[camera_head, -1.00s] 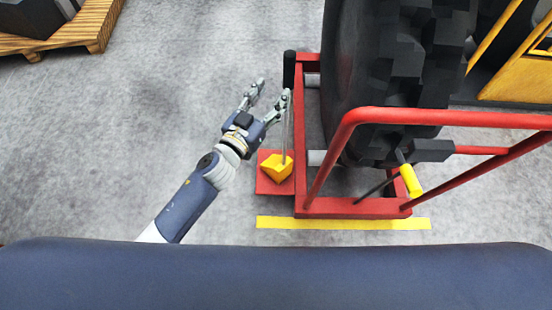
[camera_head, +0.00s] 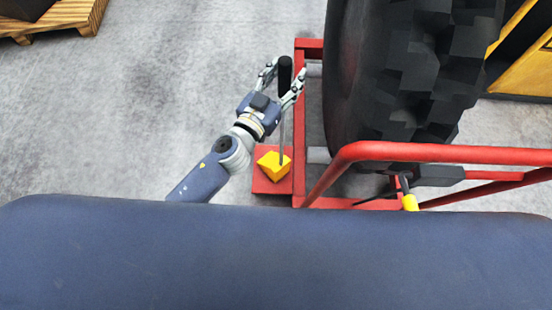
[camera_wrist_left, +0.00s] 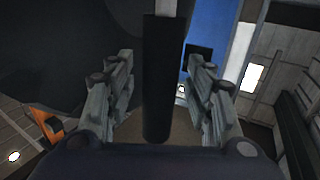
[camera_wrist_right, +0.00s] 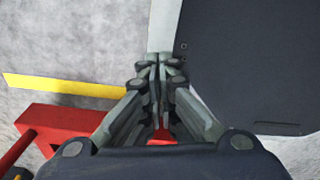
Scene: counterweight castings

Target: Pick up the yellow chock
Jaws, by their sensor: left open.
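The yellow chock (camera_head: 272,166) sits on a red plate (camera_head: 263,184) beside the red frame in the head view. A thin rod rises from it to a black grip (camera_head: 285,78). My left gripper (camera_head: 284,72) is open, with one finger on each side of the black grip. In the left wrist view the black grip (camera_wrist_left: 158,90) stands between the two open fingers (camera_wrist_left: 160,75), with gaps visible on both sides. My right gripper (camera_wrist_right: 160,62) shows only in the right wrist view, with its fingers together and nothing visible in them.
A red tubular frame (camera_head: 430,152) surrounds a big black tyre (camera_head: 400,80) right of the chock. A yellow handle (camera_head: 410,202) shows low on the frame. A wooden pallet (camera_head: 70,18) lies far left. A yellow floor strip (camera_wrist_right: 65,86) shows below. Floor left of the arm is clear.

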